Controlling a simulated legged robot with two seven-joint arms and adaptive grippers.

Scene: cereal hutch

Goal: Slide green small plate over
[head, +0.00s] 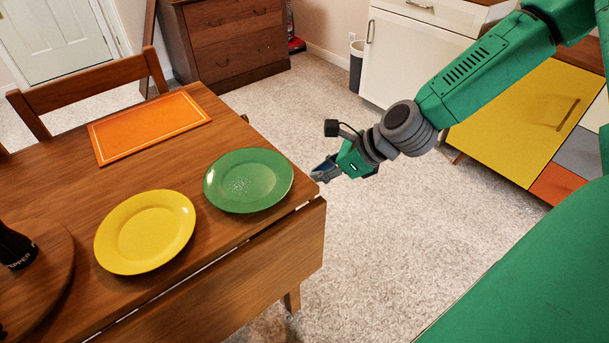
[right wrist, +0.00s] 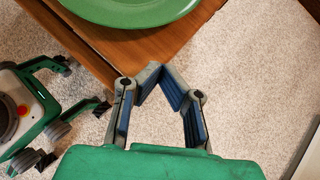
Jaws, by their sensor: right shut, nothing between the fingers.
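The green small plate (head: 248,180) lies flat on the wooden table (head: 232,235), close to its right edge. A yellow plate (head: 146,232) lies to its left and nearer, with a narrow strip of bare wood between them. My right gripper (head: 323,170) is just off the table's edge, to the right of the green plate and apart from it. It is shut with nothing in it. In the right wrist view its blue-padded fingers (right wrist: 163,80) point toward the table corner, and the near part of the green plate (right wrist: 130,10) shows beyond them. My left gripper is not in view.
An orange placemat (head: 150,126) lies behind the plates. A round wooden board (head: 35,270) with a dark pepper mill (head: 15,247) is at the left. A chair (head: 90,88) stands behind the table. Open carpet (head: 400,250) lies to the right, before cabinets.

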